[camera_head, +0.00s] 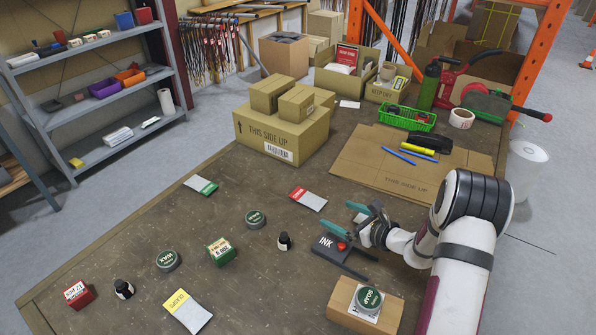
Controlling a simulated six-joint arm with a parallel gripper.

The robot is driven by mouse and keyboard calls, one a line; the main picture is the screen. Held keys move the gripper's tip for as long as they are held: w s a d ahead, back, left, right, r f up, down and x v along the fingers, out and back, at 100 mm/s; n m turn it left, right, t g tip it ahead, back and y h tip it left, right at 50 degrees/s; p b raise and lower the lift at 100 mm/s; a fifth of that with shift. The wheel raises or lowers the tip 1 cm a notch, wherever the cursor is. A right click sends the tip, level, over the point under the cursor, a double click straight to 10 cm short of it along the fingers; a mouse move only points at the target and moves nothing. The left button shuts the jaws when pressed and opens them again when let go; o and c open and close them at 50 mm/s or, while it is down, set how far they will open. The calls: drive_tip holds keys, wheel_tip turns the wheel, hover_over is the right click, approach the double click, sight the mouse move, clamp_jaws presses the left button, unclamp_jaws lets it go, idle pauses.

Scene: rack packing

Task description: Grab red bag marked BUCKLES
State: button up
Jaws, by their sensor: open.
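A small flat packet with a red top and a pale lower part (308,199) lies on the table near the middle. Its print is too small to read, so I cannot confirm the word BUCKLES. My gripper (352,212), with teal fingers, is to the right of this packet and slightly nearer the camera. It is open, apart from the packet, with nothing visible between the fingers. It is above or beside a dark INK pad (330,249); I cannot tell its height.
A green packet (201,185) and a yellow CLASPS packet (187,310) lie to the left. Round tins, small bottles and little boxes are scattered nearby. A large carton (282,137) stands behind, with flat cardboard (388,170) at right. Bare table surrounds the red packet.

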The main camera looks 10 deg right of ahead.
sight(316, 202)
drive_tip(key=shift+m+t+h, duration=0.3)
drive_tip(key=shift+m+h, duration=0.4)
drive_tip(key=shift+m, duration=0.2)
drive_tip(key=d+f, duration=0.1)
drive_tip(key=w+d+f, duration=0.1)
drive_tip(key=f, duration=0.1)
drive_tip(key=shift+w+d+f, duration=0.15)
drive_tip(key=shift+w+d, duration=0.05)
drive_tip(key=shift+d, duration=0.05)
drive_tip(key=x, duration=1.4)
drive_tip(key=shift+a+f, duration=0.2)
drive_tip(key=shift+a, duration=0.2)
drive_tip(key=c, duration=1.4)
